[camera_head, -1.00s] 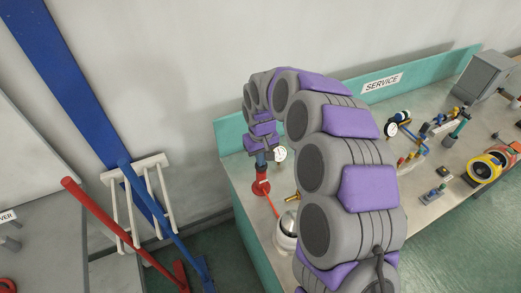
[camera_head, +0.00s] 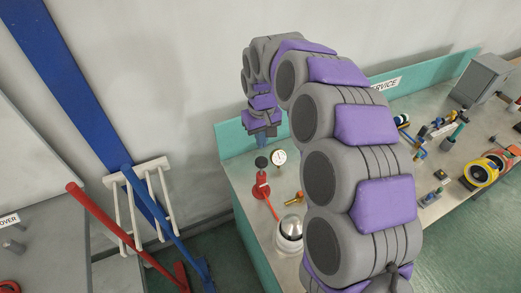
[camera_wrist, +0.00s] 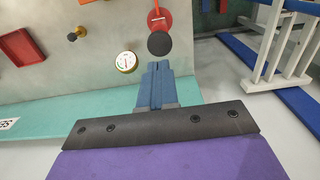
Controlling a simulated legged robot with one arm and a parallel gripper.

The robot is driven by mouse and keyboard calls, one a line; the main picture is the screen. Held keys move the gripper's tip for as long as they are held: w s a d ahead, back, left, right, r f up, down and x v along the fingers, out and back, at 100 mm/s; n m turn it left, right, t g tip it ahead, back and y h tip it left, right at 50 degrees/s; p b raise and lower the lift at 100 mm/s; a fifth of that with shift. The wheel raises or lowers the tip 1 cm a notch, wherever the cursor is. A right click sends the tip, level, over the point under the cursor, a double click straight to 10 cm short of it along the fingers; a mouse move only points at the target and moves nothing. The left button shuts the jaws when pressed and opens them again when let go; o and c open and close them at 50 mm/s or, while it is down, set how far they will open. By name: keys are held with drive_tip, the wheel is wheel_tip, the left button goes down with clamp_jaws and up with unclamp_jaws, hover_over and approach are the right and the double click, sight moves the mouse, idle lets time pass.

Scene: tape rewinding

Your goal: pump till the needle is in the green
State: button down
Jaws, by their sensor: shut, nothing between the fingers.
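The pump stands near the left end of the bench, with a red body (camera_head: 261,188) and a round black knob (camera_head: 261,162) on top. In the wrist view the knob (camera_wrist: 160,44) is just beyond my fingertips, with the red base (camera_wrist: 158,18) behind it. A white-faced gauge (camera_head: 278,157) is beside the pump; it also shows in the wrist view (camera_wrist: 126,61), with some green on its dial. The needle is too small to read. My gripper (camera_wrist: 161,66) has blue fingers, shut and empty. In the head view it is above and behind the knob, apparently apart from it.
A silver dome (camera_head: 289,227) and a brass fitting (camera_head: 294,198) stand in front of the pump, with a red hose near them. A teal backboard (camera_head: 232,133) edges the bench. A white rack (camera_head: 140,180) with red and blue bars stands at left.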

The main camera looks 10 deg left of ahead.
wheel_tip(320, 180, up, 6)
hover_over(261, 160)
drive_tip(key=shift+r+p, duration=0.15)
drive_tip(key=shift+p, duration=0.25)
drive_tip(key=shift+b, duration=0.55)
drive_tip(key=shift+s+r+b, duration=0.1)
drive_tip(key=shift+r+b, duration=0.25)
drive_tip(key=shift+r, duration=0.1)
wheel_tip(261, 160, down, 14)
drive_tip(key=b, duration=0.3)
drive_tip(key=shift+r+b, duration=0.1)
drive_tip(key=shift+b, duration=0.2)
idle(0.5)
